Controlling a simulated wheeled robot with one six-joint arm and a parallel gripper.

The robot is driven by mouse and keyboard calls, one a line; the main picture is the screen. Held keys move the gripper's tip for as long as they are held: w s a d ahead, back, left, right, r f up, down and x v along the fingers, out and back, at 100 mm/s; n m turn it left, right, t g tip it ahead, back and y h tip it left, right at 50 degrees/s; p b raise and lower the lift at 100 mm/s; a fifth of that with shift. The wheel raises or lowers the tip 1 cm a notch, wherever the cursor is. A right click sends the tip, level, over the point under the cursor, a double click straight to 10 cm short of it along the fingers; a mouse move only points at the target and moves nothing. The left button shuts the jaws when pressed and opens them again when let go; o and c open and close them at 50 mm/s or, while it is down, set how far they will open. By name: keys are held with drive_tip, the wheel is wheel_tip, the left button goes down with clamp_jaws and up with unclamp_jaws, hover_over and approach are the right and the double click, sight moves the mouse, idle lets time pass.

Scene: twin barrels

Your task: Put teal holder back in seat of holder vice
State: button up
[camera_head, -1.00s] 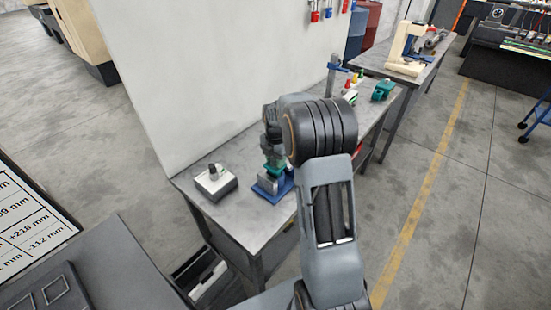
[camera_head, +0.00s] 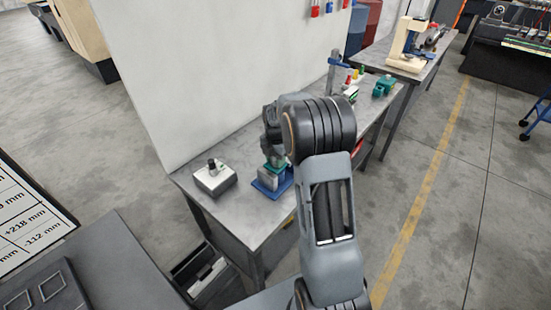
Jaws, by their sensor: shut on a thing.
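The teal holder (camera_head: 275,163) shows as a small green-teal piece at the end of my arm, directly over the holder vice. The holder vice (camera_head: 270,181) is a grey block on a blue base near the left end of the grey bench. My gripper (camera_head: 272,151) points down and is shut on the teal holder. My own arm hides much of the gripper and its fingertips. I cannot tell whether the holder touches the seat, which is hidden beneath it.
A white box with a dark knob (camera_head: 214,179) stands left of the vice on the bench (camera_head: 240,213). A blue-topped post (camera_head: 335,70), small coloured items and a teal device (camera_head: 383,86) stand farther back. A pale wall panel (camera_head: 215,75) borders the bench.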

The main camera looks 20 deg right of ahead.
drive_tip(key=shift+f+b, duration=0.35)
drive_tip(key=shift+f, duration=0.15)
drive_tip(key=o, duration=1.2)
drive_tip(key=shift+c, duration=0.2)
wheel_tip(320, 180, up, 14)
drive_tip(key=shift+b, duration=0.45)
drive_tip(key=shift+f, duration=0.1)
